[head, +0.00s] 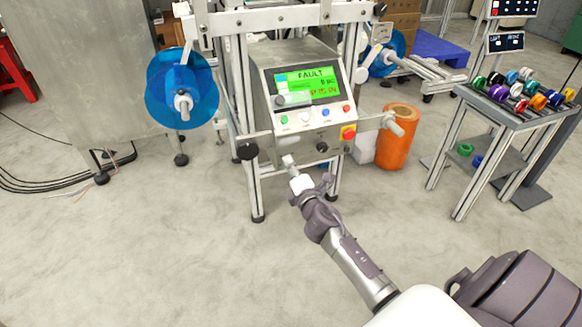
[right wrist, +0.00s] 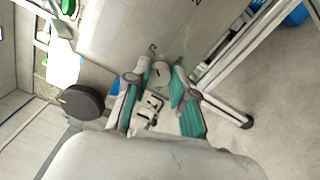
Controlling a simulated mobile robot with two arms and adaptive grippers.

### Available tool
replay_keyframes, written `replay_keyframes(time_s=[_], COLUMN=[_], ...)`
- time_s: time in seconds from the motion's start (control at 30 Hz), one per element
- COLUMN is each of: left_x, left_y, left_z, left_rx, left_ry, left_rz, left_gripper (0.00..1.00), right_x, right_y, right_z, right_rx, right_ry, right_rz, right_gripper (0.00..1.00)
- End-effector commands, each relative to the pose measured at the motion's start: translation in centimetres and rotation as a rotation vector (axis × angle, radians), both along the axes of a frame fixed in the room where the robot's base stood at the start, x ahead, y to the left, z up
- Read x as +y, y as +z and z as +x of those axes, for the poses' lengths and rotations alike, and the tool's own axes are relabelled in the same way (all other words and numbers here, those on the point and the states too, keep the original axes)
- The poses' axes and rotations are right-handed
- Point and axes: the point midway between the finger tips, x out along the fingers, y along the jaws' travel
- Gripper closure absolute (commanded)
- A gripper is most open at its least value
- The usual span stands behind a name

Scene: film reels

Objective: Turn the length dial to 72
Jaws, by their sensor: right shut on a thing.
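The control panel (head: 303,95) has a tilted face with a green screen (head: 307,84) that reads FAULT, with small red text below. My right gripper (head: 289,162) reaches the lower front of the panel, left of a black knob (head: 322,147). In the right wrist view the green-padded fingers of my right gripper (right wrist: 160,76) are closed around a small grey dial (right wrist: 161,68) on the pale panel front. Small dark marks show on the panel around the dial, but its setting is not readable. The fingers hide most of the dial in the head view. My left gripper is not in view.
A red and yellow emergency button (head: 348,132) sits at the panel's right. A blue reel (head: 182,88) stands left and an orange roll (head: 397,138) right. A small table (head: 520,118) with coloured spools is at far right. The floor in front is clear.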

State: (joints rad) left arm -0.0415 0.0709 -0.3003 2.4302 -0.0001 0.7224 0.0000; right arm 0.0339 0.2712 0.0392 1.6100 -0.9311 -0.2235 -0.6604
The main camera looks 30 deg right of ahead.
Motion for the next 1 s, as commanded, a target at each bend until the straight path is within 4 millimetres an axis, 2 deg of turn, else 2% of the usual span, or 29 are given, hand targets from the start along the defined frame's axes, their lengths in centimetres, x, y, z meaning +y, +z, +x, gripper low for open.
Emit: replay_keyframes(time_s=[0.17,0.2,0.3,0.33,0.67,0.77,1.0], left_x=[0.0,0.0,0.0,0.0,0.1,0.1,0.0], left_y=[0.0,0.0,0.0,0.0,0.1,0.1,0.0], left_z=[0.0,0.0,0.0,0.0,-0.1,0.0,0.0], left_rx=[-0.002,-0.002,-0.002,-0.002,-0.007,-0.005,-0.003], left_ry=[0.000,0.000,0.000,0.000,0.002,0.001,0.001], left_rz=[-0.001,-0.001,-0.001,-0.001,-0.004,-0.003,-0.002], left_gripper=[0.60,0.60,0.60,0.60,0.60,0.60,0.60], right_x=[0.0,0.0,0.0,0.0,0.1,0.3,1.5], right_y=[-0.1,-0.1,-0.1,-0.1,-0.1,-0.2,-0.3], right_z=[0.0,0.0,0.0,0.0,-0.3,-1.3,-6.2], right_rx=[0.003,0.003,0.002,0.002,0.001,0.003,0.004], right_ry=[-0.001,-0.001,-0.001,-0.001,0.000,0.000,0.000], right_rz=[0.000,0.000,-0.001,-0.001,-0.002,-0.001,-0.001], right_gripper=[1.00,0.69,0.52,0.50,0.50,0.50,0.50])
